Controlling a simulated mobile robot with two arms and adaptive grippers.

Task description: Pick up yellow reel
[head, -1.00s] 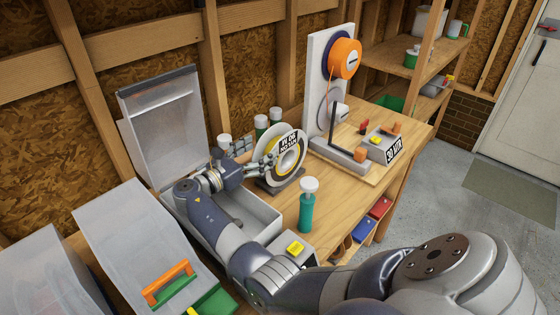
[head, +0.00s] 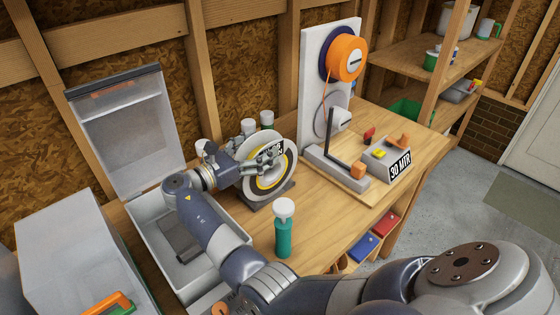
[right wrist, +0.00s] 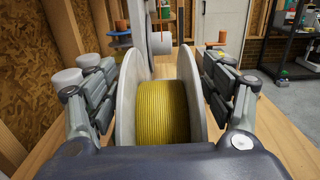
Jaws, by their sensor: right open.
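The yellow reel (head: 268,174) stands upright on a small dark stand on the wooden bench in the head view, with pale flanges and a label on its face. In the right wrist view its yellow winding (right wrist: 165,110) fills the middle between two grey flanges. My right gripper (head: 262,160) is at the reel. Its fingers are spread, one outside each flange, in the right wrist view (right wrist: 163,85). The gripper is open; I cannot tell whether the fingers touch the flanges. My left gripper is not in view.
An open clear-lidded box (head: 165,235) stands left of the reel. A green bottle with a white cap (head: 283,235) stands in front. A white panel with an orange spool (head: 346,58) and the 30 MTR block (head: 388,160) are to the right. Several capped bottles stand behind.

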